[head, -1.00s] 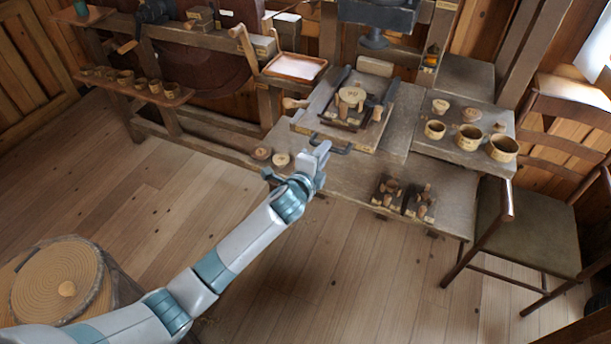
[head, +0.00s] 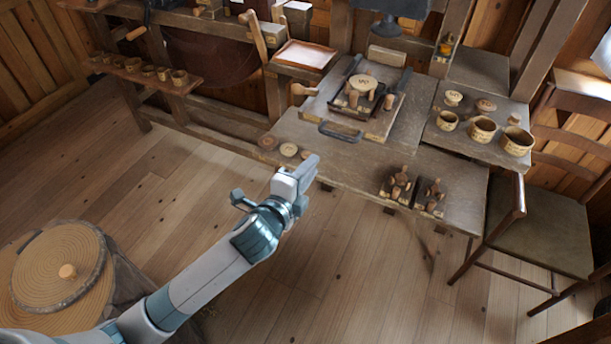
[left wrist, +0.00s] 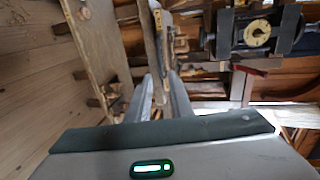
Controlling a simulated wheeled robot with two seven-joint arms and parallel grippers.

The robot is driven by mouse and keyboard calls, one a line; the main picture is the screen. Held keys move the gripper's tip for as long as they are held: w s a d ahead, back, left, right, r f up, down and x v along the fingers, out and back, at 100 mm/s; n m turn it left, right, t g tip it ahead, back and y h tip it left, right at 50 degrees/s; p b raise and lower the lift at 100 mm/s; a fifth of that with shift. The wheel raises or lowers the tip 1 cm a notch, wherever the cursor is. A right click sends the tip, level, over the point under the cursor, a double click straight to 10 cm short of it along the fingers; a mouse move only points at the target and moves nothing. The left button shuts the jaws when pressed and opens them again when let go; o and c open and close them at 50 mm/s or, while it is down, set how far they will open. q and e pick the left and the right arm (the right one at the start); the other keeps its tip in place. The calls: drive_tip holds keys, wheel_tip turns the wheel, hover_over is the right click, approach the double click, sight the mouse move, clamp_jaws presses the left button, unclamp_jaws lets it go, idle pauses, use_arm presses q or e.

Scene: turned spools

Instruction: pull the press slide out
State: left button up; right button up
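The press slide (head: 376,124) is a wooden board with a dark bar handle (head: 340,132) on its front edge. It lies on the bench below the press (head: 392,8). A round wooden disc (head: 362,83) sits in a dark fixture on it. My left gripper (head: 309,168) is in front of the bench's front edge, nearer to me than the handle and to its lower left, apart from it. My right gripper is not in view.
Two dark blocks with wooden pegs (head: 398,184) stand at the bench's front edge. Small round pieces (head: 289,150) lie left of the handle. Several wooden cups (head: 482,130) stand on the right board. A chair (head: 540,225) is at the right.

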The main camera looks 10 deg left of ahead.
use_arm(q)
drive_tip(key=shift+v, duration=1.05)
drive_tip(key=shift+w, duration=0.1)
